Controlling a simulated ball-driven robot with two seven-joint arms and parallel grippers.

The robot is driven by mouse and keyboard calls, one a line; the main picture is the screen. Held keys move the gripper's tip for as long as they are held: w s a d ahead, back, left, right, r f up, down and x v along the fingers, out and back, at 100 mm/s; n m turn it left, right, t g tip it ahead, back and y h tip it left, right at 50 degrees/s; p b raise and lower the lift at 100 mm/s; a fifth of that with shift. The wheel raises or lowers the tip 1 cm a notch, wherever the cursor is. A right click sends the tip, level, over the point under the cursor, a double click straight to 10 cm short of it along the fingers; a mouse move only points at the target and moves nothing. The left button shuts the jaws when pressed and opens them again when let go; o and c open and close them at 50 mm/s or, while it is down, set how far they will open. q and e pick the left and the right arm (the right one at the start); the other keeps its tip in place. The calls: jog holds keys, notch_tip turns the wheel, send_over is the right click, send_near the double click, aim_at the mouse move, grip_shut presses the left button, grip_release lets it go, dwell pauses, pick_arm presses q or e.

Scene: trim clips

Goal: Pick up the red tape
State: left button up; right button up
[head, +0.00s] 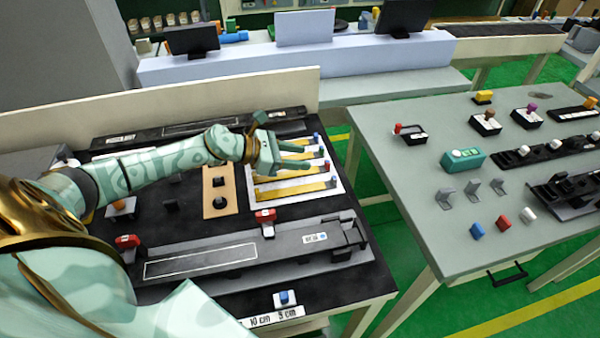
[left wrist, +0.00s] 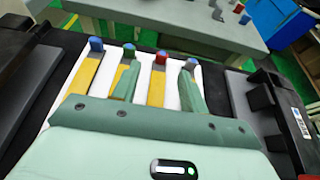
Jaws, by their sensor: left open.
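The red-ended tape (left wrist: 158,85) is one of several yellow strips lying side by side on a white board (head: 336,189). My left gripper (left wrist: 158,88) is open above the strips. In the left wrist view its two green fingers appear on either side of the red-ended strip. Whether they touch it cannot be told. In the head view the left gripper (head: 306,155) reaches over the board from the left. My right gripper is not seen.
A long grey fixture with red clamps (head: 265,216) lies in front of the board. A tan plate with black knobs (head: 219,193) is to its left. Across a gap stands a grey table (head: 420,215) with blocks and fixtures. A black rail (head: 190,130) runs behind.

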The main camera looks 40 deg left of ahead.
aim_at(325, 162)
pick_arm(q)
jog(key=x, duration=0.7)
jog(key=shift+d+f, duration=0.2)
jog(key=shift+f, duration=0.05)
jog(key=shift+c, duration=0.3)
grip_shut()
